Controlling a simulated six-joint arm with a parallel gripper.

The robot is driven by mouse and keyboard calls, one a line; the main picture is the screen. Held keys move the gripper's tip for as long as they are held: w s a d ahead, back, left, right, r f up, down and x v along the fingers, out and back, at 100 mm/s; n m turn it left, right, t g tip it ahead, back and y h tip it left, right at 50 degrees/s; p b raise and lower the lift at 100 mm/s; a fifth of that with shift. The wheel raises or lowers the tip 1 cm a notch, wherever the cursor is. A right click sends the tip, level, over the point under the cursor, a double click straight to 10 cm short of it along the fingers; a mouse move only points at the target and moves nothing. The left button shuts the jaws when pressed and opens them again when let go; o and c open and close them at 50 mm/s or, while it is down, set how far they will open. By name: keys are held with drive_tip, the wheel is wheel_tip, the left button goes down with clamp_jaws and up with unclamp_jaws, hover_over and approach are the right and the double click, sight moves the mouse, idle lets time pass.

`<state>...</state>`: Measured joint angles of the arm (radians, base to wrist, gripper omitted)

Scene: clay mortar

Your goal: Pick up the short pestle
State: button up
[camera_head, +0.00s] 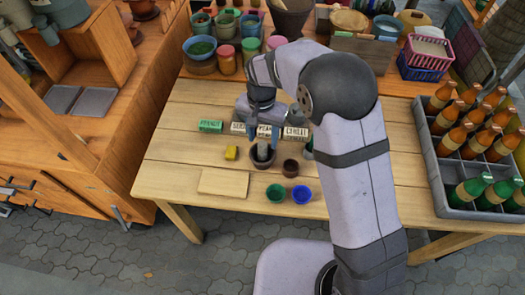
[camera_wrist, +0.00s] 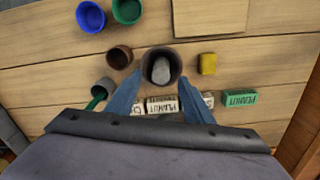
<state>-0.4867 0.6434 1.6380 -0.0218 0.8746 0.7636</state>
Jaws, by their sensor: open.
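A grey short pestle (camera_wrist: 161,70) with a rounded top stands in a dark brown clay mortar (camera_wrist: 148,57) in the wrist view. In the head view the pestle (camera_head: 263,152) shows inside the mortar (camera_head: 255,162) near the table's middle. My gripper (camera_wrist: 163,95) is open, its blue fingers apart, one on each side of the mortar's near edge in the wrist picture. In the head view my gripper (camera_head: 262,133) is above the mortar and pestle. Nothing is visibly held. I cannot tell whether the fingers touch the mortar.
A small brown cup (camera_head: 290,167), a green cup (camera_head: 276,192) and a blue cup (camera_head: 302,194) stand close by. A yellow block (camera_head: 232,152), labelled blocks (camera_head: 295,132) and a wooden board (camera_head: 223,183) lie around. A grey bottle crate (camera_head: 440,200) stands at right.

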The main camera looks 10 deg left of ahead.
sight(262, 144)
drive_tip(key=shift+a+f+p, duration=0.1)
drive_tip(key=shift+f+p, duration=1.15)
drive_tip(key=shift+f, duration=1.4)
drive_tip(key=c, duration=1.1)
